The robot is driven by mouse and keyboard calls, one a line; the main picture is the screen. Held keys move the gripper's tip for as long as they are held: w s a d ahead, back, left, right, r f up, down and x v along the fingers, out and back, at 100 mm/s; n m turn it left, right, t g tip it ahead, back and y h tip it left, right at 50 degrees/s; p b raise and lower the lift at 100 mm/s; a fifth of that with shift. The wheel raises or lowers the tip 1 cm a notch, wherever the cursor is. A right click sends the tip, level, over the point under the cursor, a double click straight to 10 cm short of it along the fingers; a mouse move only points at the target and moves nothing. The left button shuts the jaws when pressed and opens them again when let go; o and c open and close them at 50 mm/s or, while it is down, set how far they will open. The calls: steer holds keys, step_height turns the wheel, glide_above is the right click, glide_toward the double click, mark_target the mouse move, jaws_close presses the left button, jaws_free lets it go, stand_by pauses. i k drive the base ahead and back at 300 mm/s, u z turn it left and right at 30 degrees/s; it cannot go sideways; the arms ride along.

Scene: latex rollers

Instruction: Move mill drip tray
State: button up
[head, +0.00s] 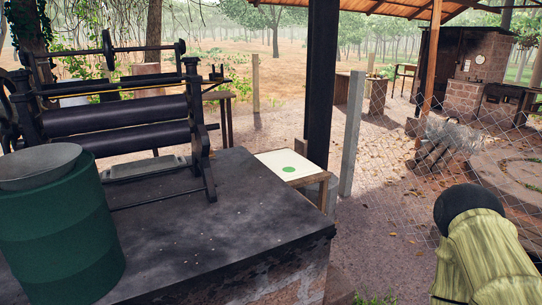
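The roller mill (125,125) stands on a dark-topped block at the left, with dark horizontal rollers between upright side frames. A shallow grey tray (145,168), which looks like the mill drip tray, lies on the block top under the rollers. The mill's front bar and side frame partly cover it. My gripper is not in view.
A green ribbed barrel (65,235) with a grey bowl (38,165) on top stands at the front left. The block top (230,225) is bare in front of the mill. A dark post (320,90) and wire fence (465,165) stand at the right.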

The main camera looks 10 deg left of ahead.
mark_target(128, 168)
steer(key=u, duration=0.85)
steer(key=i, duration=1.05)
steer(key=u, duration=0.55)
